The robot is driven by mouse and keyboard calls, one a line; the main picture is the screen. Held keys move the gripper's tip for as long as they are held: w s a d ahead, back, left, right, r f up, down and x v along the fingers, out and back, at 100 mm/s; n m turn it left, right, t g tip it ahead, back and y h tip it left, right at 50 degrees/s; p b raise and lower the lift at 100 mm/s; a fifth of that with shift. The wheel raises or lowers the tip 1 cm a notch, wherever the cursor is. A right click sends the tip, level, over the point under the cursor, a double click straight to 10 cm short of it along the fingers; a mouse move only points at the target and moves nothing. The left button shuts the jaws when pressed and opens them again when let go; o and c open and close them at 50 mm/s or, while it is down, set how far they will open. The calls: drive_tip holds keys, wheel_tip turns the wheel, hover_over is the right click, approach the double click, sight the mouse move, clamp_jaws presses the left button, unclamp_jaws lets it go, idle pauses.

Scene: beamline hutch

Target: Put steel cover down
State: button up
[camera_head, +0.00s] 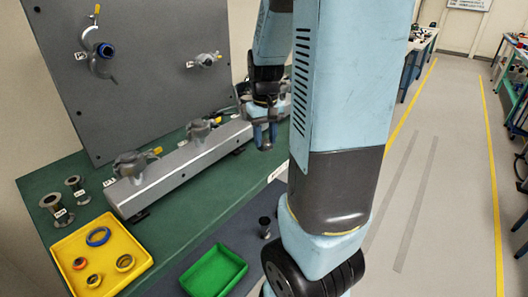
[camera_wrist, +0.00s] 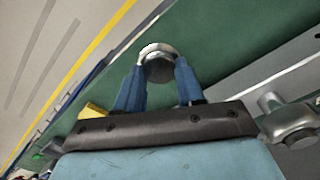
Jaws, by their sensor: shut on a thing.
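My gripper (camera_head: 264,145) is over the green bench, near the far end of the grey rail and partly beside my arm in the head view. In the wrist view its two blue fingers (camera_wrist: 159,82) are shut on the steel cover (camera_wrist: 158,68). The cover is a round grey piece with a bright rim, held at the fingertips. Green bench surface shows behind it; I cannot tell whether it touches the bench. In the head view the cover is too small and hidden to make out clearly.
A grey rail (camera_head: 175,172) with clamp fittings runs along the green bench (camera_head: 95,176). A yellow tray (camera_head: 74,247) holds several rings. A green tray (camera_head: 238,260) lies near the front on a dark mat. Flanged fittings (camera_head: 52,204) stand at left. A grey panel (camera_head: 140,60) rises behind.

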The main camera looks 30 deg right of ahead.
hover_over(265, 161)
wheel_tip(265, 161, down, 5)
drive_tip(key=shift+f, duration=0.2)
wheel_tip(265, 161, down, 3)
drive_tip(key=shift+w+f, duration=0.1)
drive_tip(key=o, duration=1.2)
drive_tip(key=shift+c, duration=0.2)
wheel_tip(265, 161, up, 12)
drive_tip(key=s+a+r+n+t, duration=0.1)
drive_tip(key=s+a+r+t, duration=0.1)
drive_tip(key=s+a+r, duration=0.4)
drive_tip(key=s+a+r+n+t, duration=0.1)
drive_tip(key=s+a+r+t, duration=0.2)
drive_tip(key=s+a, duration=0.7)
drive_tip(key=shift+s+r+t, duration=0.3)
drive_tip(key=shift+s+r, duration=0.3)
drive_tip(key=shift+r, duration=0.75)
